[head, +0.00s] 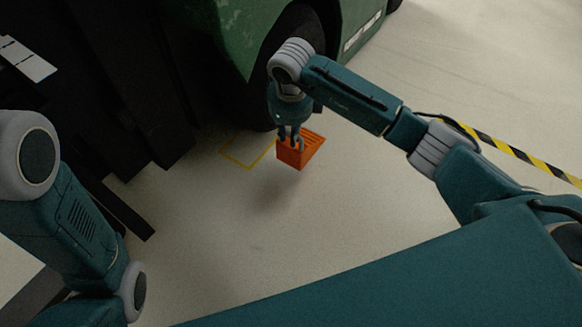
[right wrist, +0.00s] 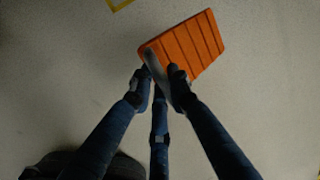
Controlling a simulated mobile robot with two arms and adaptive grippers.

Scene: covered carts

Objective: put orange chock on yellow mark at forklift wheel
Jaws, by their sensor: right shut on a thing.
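The orange chock (head: 300,151) is a ribbed wedge held by my right gripper (head: 289,136), which is shut on it. It hangs above the floor, with a shadow below it. The chock (right wrist: 188,45) also fills the upper middle of the right wrist view, between the fingers of my right gripper (right wrist: 160,80). The yellow mark (head: 241,163) is an outline on the floor just left of the chock. A corner of the mark (right wrist: 117,5) shows at the top of the right wrist view. The forklift wheel (head: 268,110) is dark and partly hidden behind my right arm. My left gripper is out of view.
The green forklift body (head: 225,35) stands behind the wheel, with dark mast and fork parts (head: 125,85) at the left. A yellow-black striped tape (head: 520,153) runs at the right. The floor in front of the mark is clear.

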